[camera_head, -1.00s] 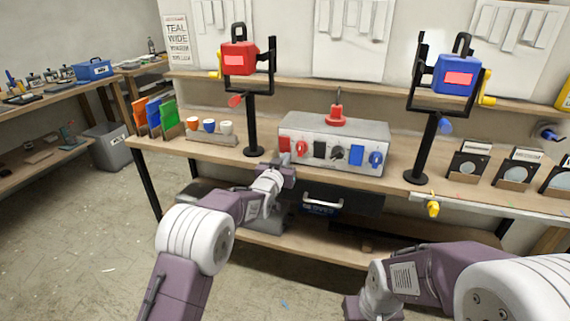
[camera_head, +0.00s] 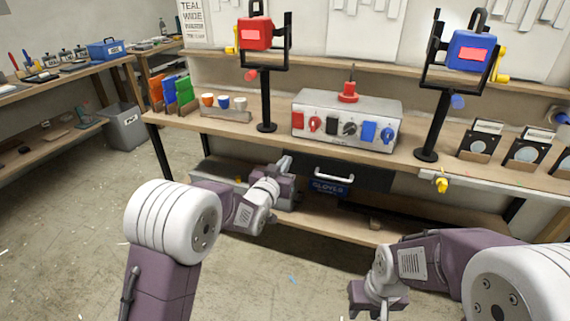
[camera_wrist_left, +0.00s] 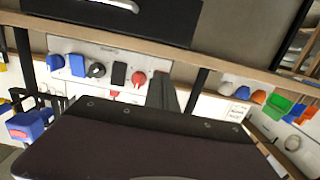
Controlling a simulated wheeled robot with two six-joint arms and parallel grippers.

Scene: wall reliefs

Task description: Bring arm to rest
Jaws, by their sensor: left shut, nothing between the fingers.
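My left arm reaches in from the left. Its gripper (camera_head: 284,165) is shut and empty, in front of the workbench and a little below its front edge, left of the drawer handle. In the left wrist view the shut fingers (camera_wrist_left: 163,94) show past the dark wrist body, with nothing held. My right arm lies folded at the lower right.
The workbench (camera_head: 220,134) carries a grey control box (camera_head: 372,110) with knobs. A red lantern-like unit (camera_head: 256,34) and a blue one (camera_head: 474,51) stand on black posts. A black drawer (camera_head: 372,178) sits under the top. The floor (camera_head: 60,240) at left is clear.

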